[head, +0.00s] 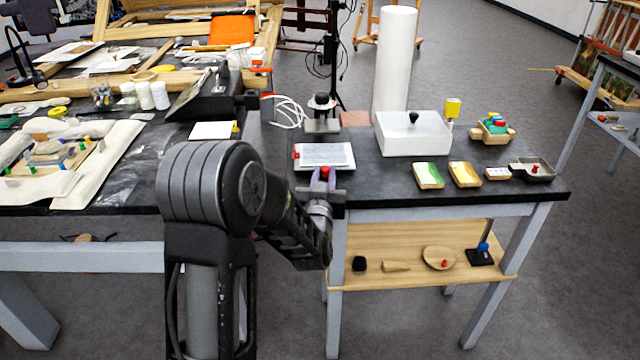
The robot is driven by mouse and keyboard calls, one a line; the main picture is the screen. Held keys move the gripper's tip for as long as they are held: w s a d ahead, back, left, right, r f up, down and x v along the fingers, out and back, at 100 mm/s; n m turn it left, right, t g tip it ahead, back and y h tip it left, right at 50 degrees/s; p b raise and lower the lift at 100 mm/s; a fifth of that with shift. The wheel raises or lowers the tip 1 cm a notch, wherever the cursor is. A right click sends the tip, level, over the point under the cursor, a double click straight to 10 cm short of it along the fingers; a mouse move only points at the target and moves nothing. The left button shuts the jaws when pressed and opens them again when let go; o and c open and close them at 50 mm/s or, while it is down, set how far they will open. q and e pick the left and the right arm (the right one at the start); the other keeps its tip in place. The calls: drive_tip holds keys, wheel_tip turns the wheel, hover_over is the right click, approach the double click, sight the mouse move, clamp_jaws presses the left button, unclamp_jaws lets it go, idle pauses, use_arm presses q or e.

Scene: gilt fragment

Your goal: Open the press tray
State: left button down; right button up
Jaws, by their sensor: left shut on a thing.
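A flat, pale tray (340,155) with a light sheet on it lies at the near left edge of the right-hand black table. I take it to be the press tray. A red knob (324,171) shows at its front edge. Behind it stands a small grey press-like stand (322,123) with a dark knob on top; I cannot tell how the two join. My left gripper (324,179) is at the tray's front edge, shut on the red knob. My forearm covers part of the table's left corner. My right gripper is not in view.
A white box (413,133) with a black knob and a tall white cylinder (394,65) stand right of the tray. Small trays with green (429,174) and yellow (465,174) contents line the front edge. A wooden shelf (420,270) is below. The left table (150,185) is cluttered.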

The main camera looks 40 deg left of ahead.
use_arm(q)
drive_tip(key=shift+s+d, duration=0.2)
drive_tip(key=shift+w+a, duration=0.15)
drive_tip(key=c, duration=1.3)
unclamp_jaws()
drive_tip(key=shift+o, duration=0.2)
drive_tip(key=v, duration=0.8)
drive_tip(key=shift+b, duration=0.3)
drive_tip(key=shift+f, duration=0.1)
